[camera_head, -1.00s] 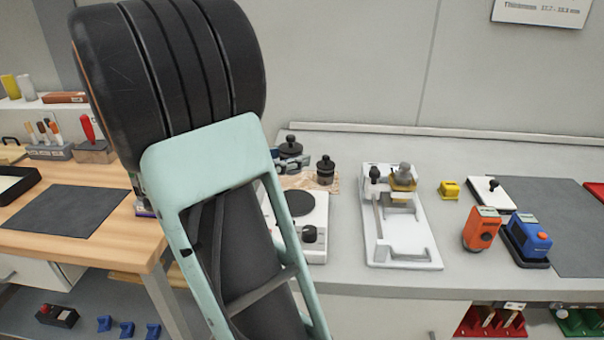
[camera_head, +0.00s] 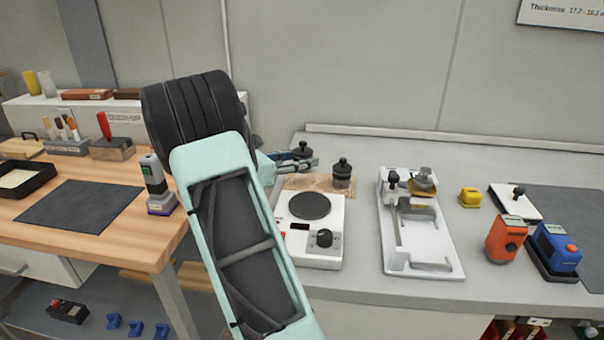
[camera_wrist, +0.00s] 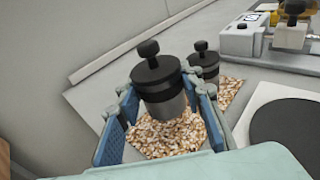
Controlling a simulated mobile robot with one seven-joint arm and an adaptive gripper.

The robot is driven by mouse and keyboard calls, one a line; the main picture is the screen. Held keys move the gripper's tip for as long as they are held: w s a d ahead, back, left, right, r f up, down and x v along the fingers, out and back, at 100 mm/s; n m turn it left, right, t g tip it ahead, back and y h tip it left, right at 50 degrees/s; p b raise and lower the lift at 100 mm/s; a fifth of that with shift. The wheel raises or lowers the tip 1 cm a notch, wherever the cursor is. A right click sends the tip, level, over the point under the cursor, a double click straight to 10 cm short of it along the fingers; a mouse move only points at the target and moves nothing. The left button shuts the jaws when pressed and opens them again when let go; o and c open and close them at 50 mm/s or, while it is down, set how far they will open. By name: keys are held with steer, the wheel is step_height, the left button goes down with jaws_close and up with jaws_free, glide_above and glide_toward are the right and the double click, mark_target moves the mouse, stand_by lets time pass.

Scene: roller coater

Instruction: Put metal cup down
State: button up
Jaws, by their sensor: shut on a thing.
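The metal cup (camera_wrist: 165,104), with a black lid and knob, is upright between the blue-padded fingers of my gripper (camera_wrist: 163,108) in the wrist view. My gripper is shut on it. The cup is over the speckled brown mat (camera_wrist: 165,139); I cannot tell whether its base touches. In the head view the cup's black lid (camera_head: 303,151) shows behind my gripper (camera_head: 299,163), and its lower part is hidden. A second, similar lidded cup (camera_head: 342,172) stands right of it on the mat (camera_head: 315,183); it also shows in the wrist view (camera_wrist: 204,64).
A white hotplate (camera_head: 309,246) with a dark round top stands in front of the mat. A white coater device (camera_head: 425,250) is to the right, with orange (camera_head: 505,240) and blue (camera_head: 556,249) instruments beyond. The wall is close behind the bench. A wooden table (camera_head: 130,235) is at left.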

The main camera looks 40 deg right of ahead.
mark_target(302, 181)
steer(key=shift+w+d+f, duration=0.25)
steer(key=shift+f, duration=0.1)
steer(key=f, duration=0.3)
steer(key=shift+w+d+f+b, duration=0.2)
steer(key=shift+w+f+b, duration=0.05)
steer(key=shift+f+b, duration=0.15)
steer(key=o, duration=1.3)
steer(key=shift+f, duration=0.1)
steer(key=shift+a, duration=0.2)
steer(key=a, duration=0.3)
steer(key=w+a+r, duration=0.1)
steer(key=a, duration=0.3)
steer(key=a+r+p, duration=0.1)
steer(key=a, duration=0.3)
steer(key=shift+w+a, duration=0.15)
steer(key=shift+a, duration=0.1)
